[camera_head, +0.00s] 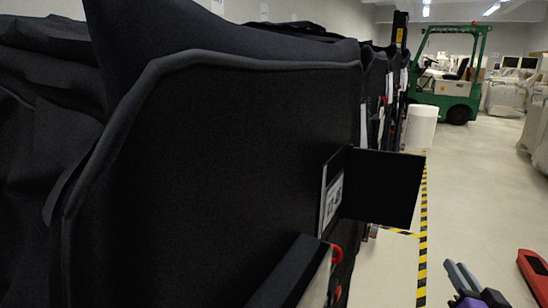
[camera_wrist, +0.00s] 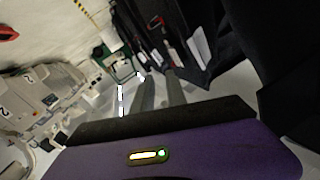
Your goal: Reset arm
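My gripper (camera_head: 460,268) is at the lower right of the head view, above the pale floor and right of the covered carts. It has a purple body and grey fingers, and it touches nothing that I can see. In the wrist view, the two grey fingers (camera_wrist: 161,88) stand a little apart with nothing visible between them. The purple body with a small lit strip fills the bottom of that view.
A large black-covered cart (camera_head: 220,150) fills the left, with a black panel (camera_head: 382,187) jutting out. Yellow-black tape (camera_head: 423,230) marks the floor. A green forklift (camera_head: 446,80) and white drum (camera_head: 420,127) stand farther back. A red object (camera_head: 534,274) is right of my gripper.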

